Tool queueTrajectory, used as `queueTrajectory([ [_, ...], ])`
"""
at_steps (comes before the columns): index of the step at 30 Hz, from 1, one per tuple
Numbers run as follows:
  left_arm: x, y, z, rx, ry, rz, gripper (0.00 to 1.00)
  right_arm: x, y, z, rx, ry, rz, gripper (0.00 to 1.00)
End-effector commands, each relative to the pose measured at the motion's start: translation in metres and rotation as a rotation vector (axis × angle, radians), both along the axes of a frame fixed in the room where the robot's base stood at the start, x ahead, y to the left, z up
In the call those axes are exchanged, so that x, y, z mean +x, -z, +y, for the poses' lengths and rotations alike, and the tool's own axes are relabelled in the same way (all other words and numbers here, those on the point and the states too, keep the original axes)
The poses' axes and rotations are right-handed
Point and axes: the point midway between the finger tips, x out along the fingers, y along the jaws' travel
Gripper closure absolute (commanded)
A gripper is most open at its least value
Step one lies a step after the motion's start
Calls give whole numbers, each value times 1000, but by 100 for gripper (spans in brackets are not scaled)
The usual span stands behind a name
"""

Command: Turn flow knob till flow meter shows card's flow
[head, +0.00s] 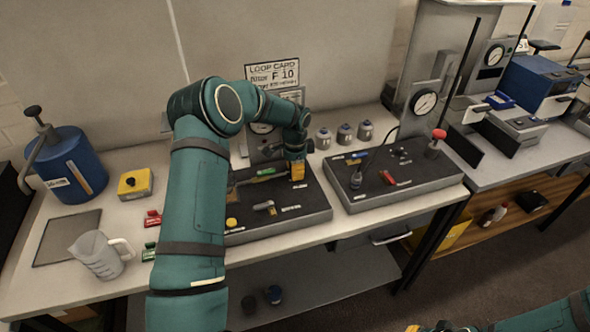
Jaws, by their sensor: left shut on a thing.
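The card (272,74) is on the back wall; its large print reads "F 10" under "LOOP CARD". Below it a round dial (262,127) is mostly hidden by my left arm. I cannot read it or tell whether it is the flow meter. My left gripper (297,170) points down at the back right of the left black panel (318,206). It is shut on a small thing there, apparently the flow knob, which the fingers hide. My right gripper (428,327) shows only slightly at the bottom edge, away from the bench; its jaws cannot be made out.
A second black panel (420,182) with a red-topped valve (436,142) stands to the right, a gauge (424,102) behind it. Several small grey canisters (344,134) stand behind the panels. A blue tank (66,165), yellow box (135,183) and clear jug (98,254) stand left.

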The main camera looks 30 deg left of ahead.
Motion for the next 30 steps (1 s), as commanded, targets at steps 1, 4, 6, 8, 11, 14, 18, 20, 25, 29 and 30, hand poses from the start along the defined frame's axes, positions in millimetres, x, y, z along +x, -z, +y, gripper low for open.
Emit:
queueTrajectory([
  [1,1,0,0,-1,10,-2,100,0,0,0,0,0,0,100],
  [4,1,0,0,-1,23,-2,100,0,0,0,0,0,0,100],
  [6,1,0,0,-1,28,-2,100,0,0,0,0,0,0,100],
  [8,1,0,0,-1,30,-2,100,0,0,0,0,0,0,100],
  [11,1,0,0,-1,30,-2,100,0,0,0,0,0,0,100],
  [14,1,0,0,-1,30,-2,100,0,0,0,0,0,0,100],
  [18,1,0,0,0,29,-1,55,0,0,0,0,0,0,100],
  [20,0,0,0,0,29,-1,36,0,0,0,0,0,0,100],
  [25,0,0,0,-1,29,-1,36,0,0,0,0,0,0,100],
  [29,0,-1,0,-1,29,-1,36,0,0,0,0,0,0,100],
  [30,0,-2,0,0,29,-1,36,0,0,0,0,0,0,100],
])
